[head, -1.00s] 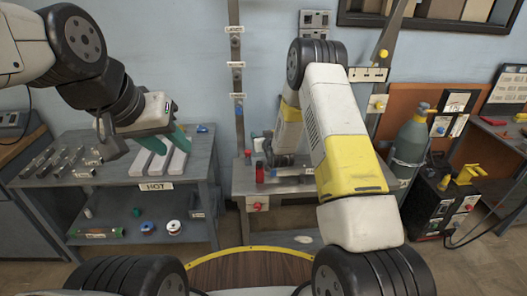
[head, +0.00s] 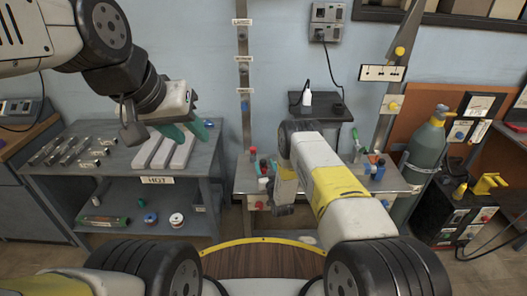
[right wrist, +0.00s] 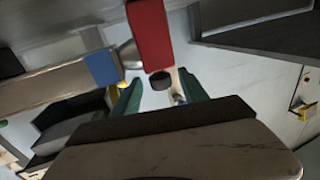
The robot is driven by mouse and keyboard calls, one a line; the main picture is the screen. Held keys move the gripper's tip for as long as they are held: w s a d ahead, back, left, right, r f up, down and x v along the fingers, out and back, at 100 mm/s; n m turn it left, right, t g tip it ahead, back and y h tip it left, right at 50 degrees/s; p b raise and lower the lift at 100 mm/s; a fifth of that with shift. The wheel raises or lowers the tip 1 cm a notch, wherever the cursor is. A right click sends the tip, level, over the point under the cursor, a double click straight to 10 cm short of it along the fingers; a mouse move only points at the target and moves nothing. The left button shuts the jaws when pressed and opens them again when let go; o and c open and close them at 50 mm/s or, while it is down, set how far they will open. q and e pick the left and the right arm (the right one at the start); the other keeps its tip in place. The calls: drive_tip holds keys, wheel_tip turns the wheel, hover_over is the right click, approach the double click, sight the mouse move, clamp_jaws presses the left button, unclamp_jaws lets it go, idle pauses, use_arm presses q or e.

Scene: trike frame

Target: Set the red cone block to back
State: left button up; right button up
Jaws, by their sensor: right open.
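A small red piece (head: 253,155) stands at the back left of the middle workbench in the head view. A second red piece (head: 258,205) is at the bench's front edge. I cannot tell which, if either, is the red cone block. In the right wrist view a red block (right wrist: 150,35) is close, just beyond the fingers, beside a blue block (right wrist: 102,68). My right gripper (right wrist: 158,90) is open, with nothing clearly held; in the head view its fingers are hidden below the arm. My left gripper (head: 185,131) is open and empty over the left table.
The left table (head: 130,185) holds metal bars and pale blocks, with spools on its lower shelf. The middle bench (head: 245,186) carries small coloured items under a dark wall shelf (head: 318,112). A gas cylinder (head: 425,155) and welding machine (head: 450,215) stand at the right.

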drive_tip(key=shift+x, duration=1.15)
drive_tip(key=shift+c, duration=0.2)
clamp_jaws()
drive_tip(key=shift+a, duration=0.1)
idle(0.3)
